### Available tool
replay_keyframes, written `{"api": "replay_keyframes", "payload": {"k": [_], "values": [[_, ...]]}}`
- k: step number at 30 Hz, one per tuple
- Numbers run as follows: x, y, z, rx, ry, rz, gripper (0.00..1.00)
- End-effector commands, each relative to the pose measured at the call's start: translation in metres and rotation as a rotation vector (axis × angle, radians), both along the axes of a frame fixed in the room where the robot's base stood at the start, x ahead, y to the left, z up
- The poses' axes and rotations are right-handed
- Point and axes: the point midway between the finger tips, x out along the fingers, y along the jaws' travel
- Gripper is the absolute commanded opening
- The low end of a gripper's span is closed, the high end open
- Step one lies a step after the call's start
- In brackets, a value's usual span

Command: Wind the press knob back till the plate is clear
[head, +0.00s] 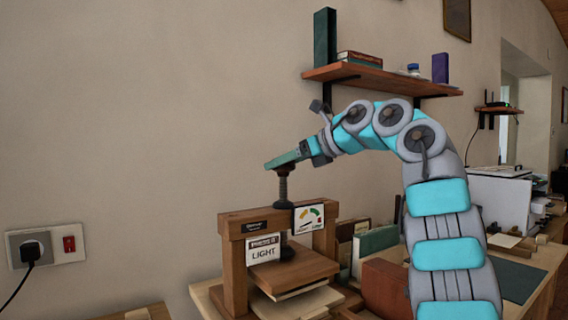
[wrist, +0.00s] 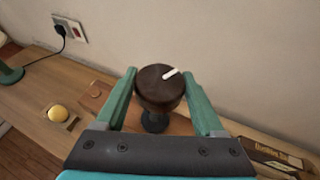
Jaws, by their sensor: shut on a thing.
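A wooden book press (head: 236,272) stands on the table in the head view, with a dark upright screw (head: 284,190) through its top beam. My gripper (head: 283,160) is at the top of the screw, its green fingers closed around the knob. In the wrist view, the round dark brown knob (wrist: 158,92) with a white mark pointing up and right sits between the fingers of my gripper (wrist: 160,74). The wooden plate (head: 292,264) hangs low inside the frame, over a pale stack (head: 300,303). I cannot tell whether they touch.
A dial (head: 308,217) with coloured bands and a sign reading LIGHT (head: 263,250) are on the press. Books (head: 374,243) stand to its right. A shelf (head: 370,77) is above my arm. A socket (head: 32,248) with a plug is on the left wall.

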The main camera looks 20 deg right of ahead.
Motion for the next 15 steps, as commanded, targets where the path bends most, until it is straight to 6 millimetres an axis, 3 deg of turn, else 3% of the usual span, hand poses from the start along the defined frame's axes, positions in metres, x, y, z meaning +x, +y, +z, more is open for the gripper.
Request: {"api": "replay_keyframes", "payload": {"k": [8,9,15], "values": [[0.0011,0.002,-0.0056,-0.002,0.012,0.006,0.15],[0.0011,0.0019,-0.0052,-0.002,0.011,0.005,0.75],[0.0006,0.0009,-0.0029,-0.001,0.005,0.002,0.97]]}}
